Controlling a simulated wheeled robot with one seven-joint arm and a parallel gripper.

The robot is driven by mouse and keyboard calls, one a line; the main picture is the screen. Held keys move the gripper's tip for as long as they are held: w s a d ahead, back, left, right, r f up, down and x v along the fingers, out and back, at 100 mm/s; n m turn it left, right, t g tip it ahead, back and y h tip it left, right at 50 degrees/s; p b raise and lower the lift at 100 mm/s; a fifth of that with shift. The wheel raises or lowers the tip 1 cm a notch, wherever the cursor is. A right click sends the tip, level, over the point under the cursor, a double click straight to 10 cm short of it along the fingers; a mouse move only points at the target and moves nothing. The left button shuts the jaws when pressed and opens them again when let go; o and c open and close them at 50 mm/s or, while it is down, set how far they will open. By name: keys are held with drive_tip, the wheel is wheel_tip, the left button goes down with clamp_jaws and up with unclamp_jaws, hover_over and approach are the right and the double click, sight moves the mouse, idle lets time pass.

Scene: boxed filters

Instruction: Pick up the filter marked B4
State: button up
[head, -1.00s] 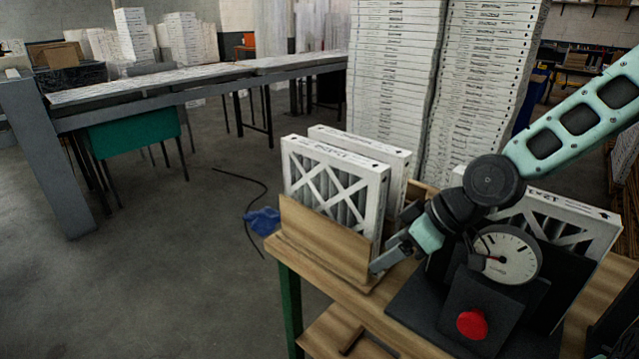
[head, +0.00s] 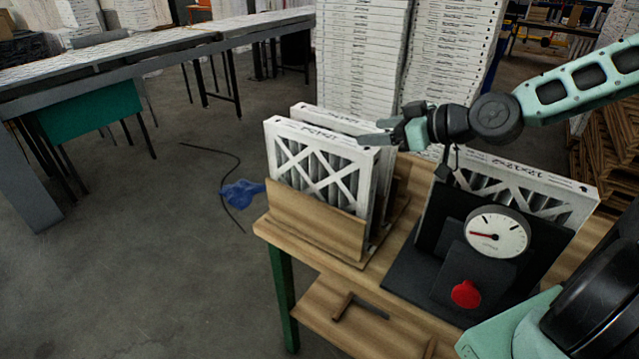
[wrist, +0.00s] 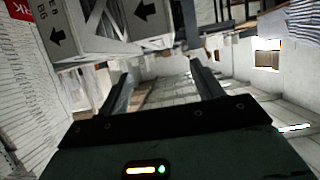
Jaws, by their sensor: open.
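Two white-framed filters stand upright in a wooden holder: a front filter (head: 320,170) with a white X brace, and a rear filter (head: 340,120) mostly hidden behind it. A third filter (head: 545,200) stands behind a dial gauge at the right. My gripper (head: 368,133) is open and empty, at the top right corner of the front filter in the head view. The wrist view shows the open fingers (wrist: 160,72) and a filter frame (wrist: 60,32) with a black arrow and a mark that looks like B6. I cannot read B4 on any filter.
The wooden holder (head: 310,218) stands on a wooden bench with green legs. A dial gauge (head: 497,232) and red button (head: 466,294) sit to its right. Tall white stacks (head: 360,55) rise behind. A blue cloth (head: 240,193) lies on the open floor at left.

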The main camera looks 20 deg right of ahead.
drive_tip(key=p, duration=0.1)
approach(327, 136)
drive_tip(key=x, duration=0.3)
drive_tip(key=shift+w+a+f, duration=0.15)
drive_tip(key=shift+w+f, duration=0.05)
drive_tip(key=shift+w, duration=0.1)
drive_tip(key=p+x, duration=0.3)
drive_tip(key=x, duration=0.1)
drive_tip(key=shift+w+a+r, duration=0.1)
drive_tip(key=shift+a+r, duration=0.05)
drive_tip(key=shift+w+a+f, duration=0.2)
drive_tip(key=shift+w+f, duration=0.2)
drive_tip(key=c, duration=1.4)
